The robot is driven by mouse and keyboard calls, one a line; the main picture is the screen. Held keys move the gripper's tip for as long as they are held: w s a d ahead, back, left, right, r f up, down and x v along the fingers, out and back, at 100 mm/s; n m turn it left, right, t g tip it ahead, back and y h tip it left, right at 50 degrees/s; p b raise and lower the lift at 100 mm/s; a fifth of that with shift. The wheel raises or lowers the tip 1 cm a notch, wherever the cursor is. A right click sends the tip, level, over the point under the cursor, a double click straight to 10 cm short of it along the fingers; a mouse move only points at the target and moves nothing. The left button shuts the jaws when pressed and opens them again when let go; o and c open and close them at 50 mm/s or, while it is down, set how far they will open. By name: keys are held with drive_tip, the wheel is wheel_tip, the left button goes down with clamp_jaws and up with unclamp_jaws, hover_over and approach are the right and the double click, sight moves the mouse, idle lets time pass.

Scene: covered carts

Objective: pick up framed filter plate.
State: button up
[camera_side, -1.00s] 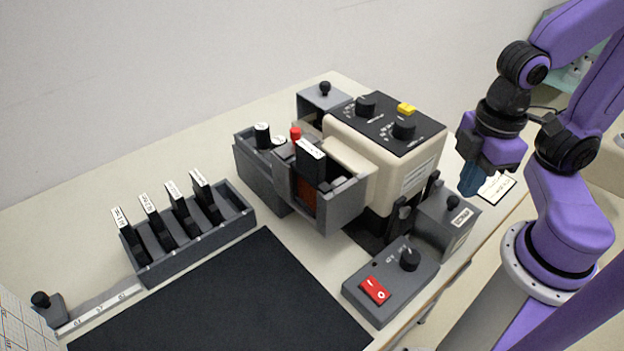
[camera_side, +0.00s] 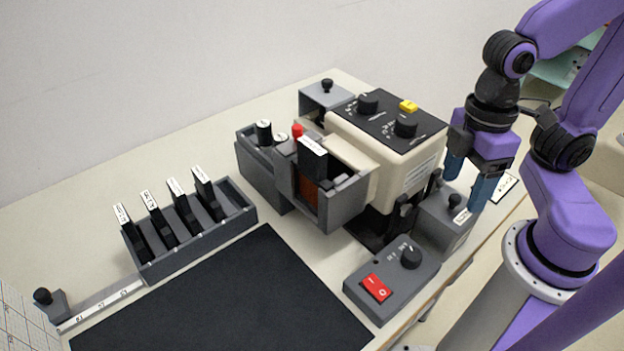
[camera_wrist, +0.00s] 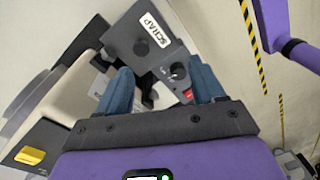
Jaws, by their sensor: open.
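Several dark framed plates with white label tops (camera_side: 183,213) stand upright in slots of a grey rack (camera_side: 205,244) at the left of the table in the side view. Another dark plate with a white label (camera_side: 312,158) stands in the grey holder (camera_side: 345,204) at the front of the beige machine; a reddish pane shows below it. I cannot tell which plate is the named one; the labels are too small to read. My gripper (camera_side: 463,191) is open and empty, right of the machine, above the grey lidded box. In the wrist view my gripper (camera_wrist: 160,70) points down over that box.
The beige machine (camera_side: 400,165) stands between my gripper and the rack. The lidded box marked SCRAP (camera_wrist: 150,38) and a control box with a red switch (camera_side: 376,288) are at the table's right edge. A black mat (camera_side: 230,300) lies clear in front of the rack.

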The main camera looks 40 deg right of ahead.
drive_tip(key=w+a+r+n+g, duration=0.1)
drive_tip(key=w+a+r+g, duration=0.1)
drive_tip(key=a+r, duration=0.5)
drive_tip(key=n+t, duration=0.3)
drive_tip(key=n, duration=0.1)
approach(312, 145)
drive_tip(key=f, duration=0.6)
drive_tip(key=shift+w+a+f, duration=0.1)
drive_tip(key=shift+w, duration=0.15)
drive_tip(key=shift+s+a+f, duration=0.1)
drive_tip(key=shift+s+f, duration=0.05)
drive_tip(key=shift+f, duration=2.55)
drive_tip(key=c, duration=1.2)
wheel_tip(312, 145, up, 18)
drive_tip(key=shift+r, duration=0.1)
